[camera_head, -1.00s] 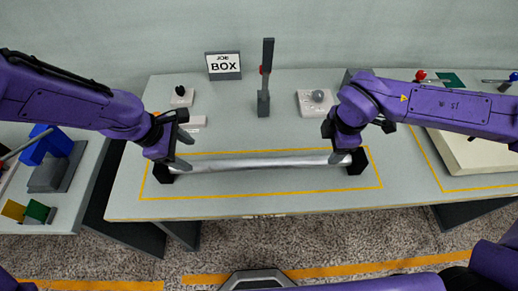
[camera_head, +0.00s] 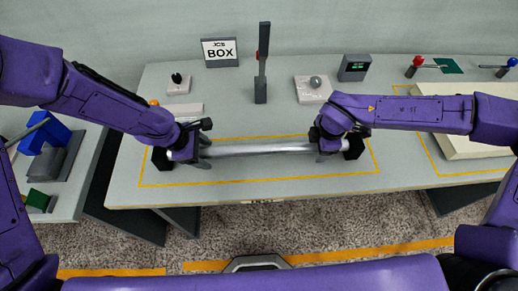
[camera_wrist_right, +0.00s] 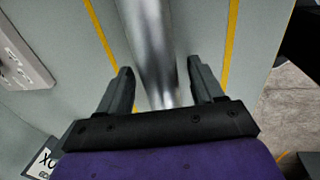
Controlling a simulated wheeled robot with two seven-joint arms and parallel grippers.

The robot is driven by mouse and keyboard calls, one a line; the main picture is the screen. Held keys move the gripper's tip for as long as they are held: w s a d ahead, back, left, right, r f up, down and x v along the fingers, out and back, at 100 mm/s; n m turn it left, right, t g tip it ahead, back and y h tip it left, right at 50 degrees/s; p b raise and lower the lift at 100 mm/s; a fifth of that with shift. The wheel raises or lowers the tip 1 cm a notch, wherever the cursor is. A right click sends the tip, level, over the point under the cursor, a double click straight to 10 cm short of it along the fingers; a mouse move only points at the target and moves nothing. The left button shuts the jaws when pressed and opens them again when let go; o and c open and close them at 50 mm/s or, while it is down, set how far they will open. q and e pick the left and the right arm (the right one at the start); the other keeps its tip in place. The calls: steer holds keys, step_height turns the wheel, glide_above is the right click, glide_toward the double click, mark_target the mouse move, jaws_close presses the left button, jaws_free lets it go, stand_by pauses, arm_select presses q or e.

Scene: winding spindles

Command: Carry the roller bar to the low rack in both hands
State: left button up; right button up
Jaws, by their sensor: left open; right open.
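The roller bar (camera_head: 262,148) is a shiny silver cylinder lying level across the near part of the table. A black end block stands at its left end (camera_head: 161,160) and another at its right end (camera_head: 353,148). My left gripper (camera_head: 204,152) is open at the bar's left part. My right gripper (camera_head: 326,150) is open at its right part. In the right wrist view the bar (camera_wrist_right: 152,45) runs between the two spread fingers of my right gripper (camera_wrist_right: 158,68), with gaps on both sides. I cannot tell which thing is the low rack.
A yellow outline (camera_head: 256,180) surrounds the bar. Behind it stand an upright dark lever (camera_head: 262,60), a white box with a grey knob (camera_head: 313,88) and a sign (camera_head: 220,52). A cream slab (camera_head: 465,145) lies at the right. Blue and grey blocks (camera_head: 50,160) sit at the left.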

arm_select(q)
steer(key=shift+d+f, duration=0.1)
steer(key=shift+f, duration=0.15)
arm_select(e)
steer(key=shift+f, duration=0.25)
arm_select(q)
jaws_close()
arm_select(e)
jaws_close()
arm_select(q)
steer(key=shift+r, duration=0.15)
arm_select(e)
steer(key=shift+r, duration=0.15)
stand_by(0.6)
